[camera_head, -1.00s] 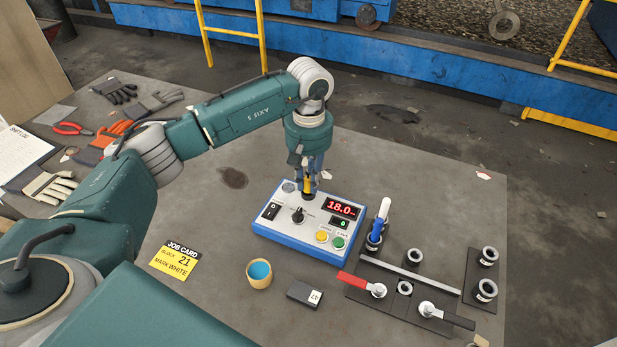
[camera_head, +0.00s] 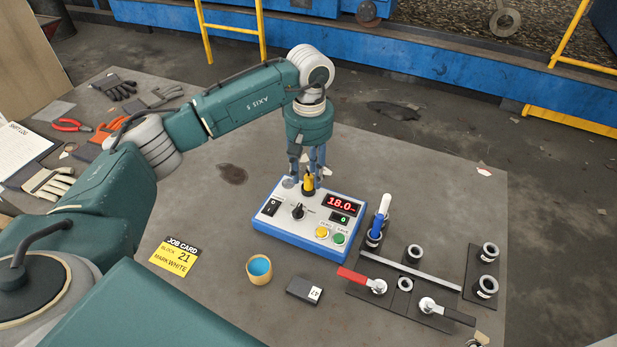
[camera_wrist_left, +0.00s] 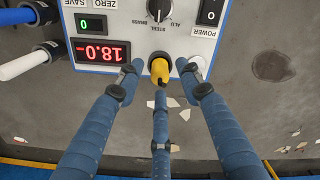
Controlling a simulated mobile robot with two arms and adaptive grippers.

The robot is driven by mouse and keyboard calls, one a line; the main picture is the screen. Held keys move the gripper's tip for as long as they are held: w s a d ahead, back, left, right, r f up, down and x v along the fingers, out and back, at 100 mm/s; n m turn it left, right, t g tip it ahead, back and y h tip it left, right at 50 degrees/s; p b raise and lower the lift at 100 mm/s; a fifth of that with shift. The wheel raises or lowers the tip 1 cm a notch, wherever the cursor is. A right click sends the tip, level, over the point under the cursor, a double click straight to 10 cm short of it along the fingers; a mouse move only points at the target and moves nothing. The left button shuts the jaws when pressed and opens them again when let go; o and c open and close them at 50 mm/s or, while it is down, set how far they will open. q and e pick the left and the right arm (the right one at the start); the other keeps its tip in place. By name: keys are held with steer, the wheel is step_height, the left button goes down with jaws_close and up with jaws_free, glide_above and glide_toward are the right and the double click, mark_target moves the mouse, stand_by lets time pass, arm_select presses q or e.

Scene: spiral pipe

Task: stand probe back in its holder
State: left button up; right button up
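The yellow probe (camera_head: 308,182) stands upright in the black round holder (camera_head: 308,191) at the back edge of the blue and white gauge box (camera_head: 310,232). The probe also shows in the left wrist view (camera_wrist_left: 159,69), where its lower end is hard to see. My left gripper (camera_head: 306,172) is open, with its blue fingers spread around and just behind the probe's top. In the left wrist view the fingertips (camera_wrist_left: 158,78) stand apart from the probe at the sides; whether the middle finger touches it I cannot tell. My right gripper is out of view.
The box display (camera_head: 341,206) reads 18.0. White and blue handled tools (camera_head: 380,219) stand right of the box. Black plates with sockets and a red lever (camera_head: 355,278) lie at right front. A cup (camera_head: 259,271) stands in front.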

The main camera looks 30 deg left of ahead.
mark_target(309, 176)
arm_select(q)
step_height(309, 176, up, 10)
steer(key=b, duration=0.2)
steer(key=shift+r+b, duration=0.15)
steer(key=shift+b, duration=0.2)
steer(key=shift+s, duration=0.1)
